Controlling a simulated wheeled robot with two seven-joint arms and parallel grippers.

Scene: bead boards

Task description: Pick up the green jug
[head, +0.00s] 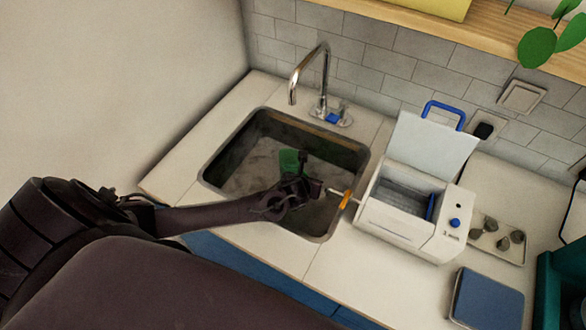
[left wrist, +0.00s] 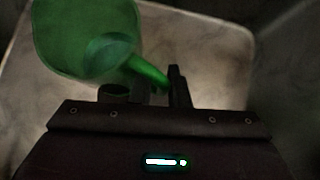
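The green jug (head: 289,160) is down in the sink, partly hidden by my left gripper (head: 302,174) in the head view. In the left wrist view the jug (left wrist: 82,35) fills the upper left, and its handle reaches down to the right, toward my left gripper (left wrist: 148,90). The two dark fingers stand apart, with the end of the handle at the gap between them, close to the right finger. I cannot tell whether it touches. My right gripper is in neither view.
The sink (head: 212,170) has steep walls around the jug, with a tall tap (head: 322,85) behind. A white box with a raised lid (head: 410,215) stands right of the sink, and an orange-handled item (head: 345,199) lies by the rim. A blue-topped pad (head: 487,300) is at front right.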

